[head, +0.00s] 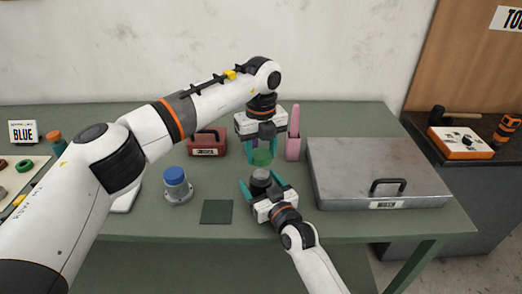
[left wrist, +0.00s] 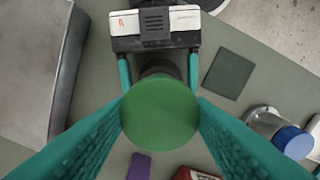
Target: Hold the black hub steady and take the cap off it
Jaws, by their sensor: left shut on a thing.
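My left gripper (head: 262,153) is shut on the green cap (head: 262,157), just above the black hub (head: 260,179). In the left wrist view the round green cap (left wrist: 160,114) sits between the teal fingers of my left gripper (left wrist: 160,116) and hides most of the hub (left wrist: 158,69). Whether the cap still touches the hub is hard to tell. The hub stands upright on the table between the fingers of my right gripper (head: 262,190). These fingers are spread on either side of it, and a gap seems to show on both sides.
A blue-topped grey part (head: 176,185) and a dark green square (head: 216,211) lie left of the hub. A red box (head: 207,142) and a pink holder (head: 293,140) stand behind. A large metal case (head: 370,165) fills the right side of the table.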

